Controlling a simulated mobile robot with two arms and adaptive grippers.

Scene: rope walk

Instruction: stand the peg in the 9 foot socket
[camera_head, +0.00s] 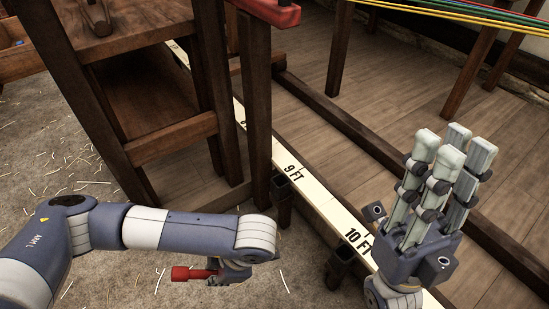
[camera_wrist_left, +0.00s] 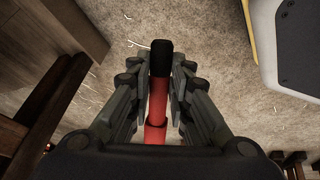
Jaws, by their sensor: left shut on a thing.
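My left gripper (camera_head: 217,271) is low in front of the bench, shut on the red peg (camera_head: 186,274), which lies roughly level and points left. In the left wrist view the red peg (camera_wrist_left: 156,105) with its black end sits between the gripper's fingers (camera_wrist_left: 157,88). The 9 foot socket (camera_head: 281,188) is a dark square bracket on the near side of the white marked rail by "9 FT", to the upper right of my left gripper and apart from the peg. My right gripper (camera_head: 453,150) is raised with straight fingers, open and empty.
The white rail (camera_head: 317,195) runs diagonally, with another dark socket (camera_head: 342,265) by "10 FT". Dark wooden posts (camera_head: 257,100) and a bench (camera_head: 165,140) stand left of the 9 foot socket. Coloured ropes (camera_head: 470,12) stretch across the top right. The straw-strewn floor is clear around the peg.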

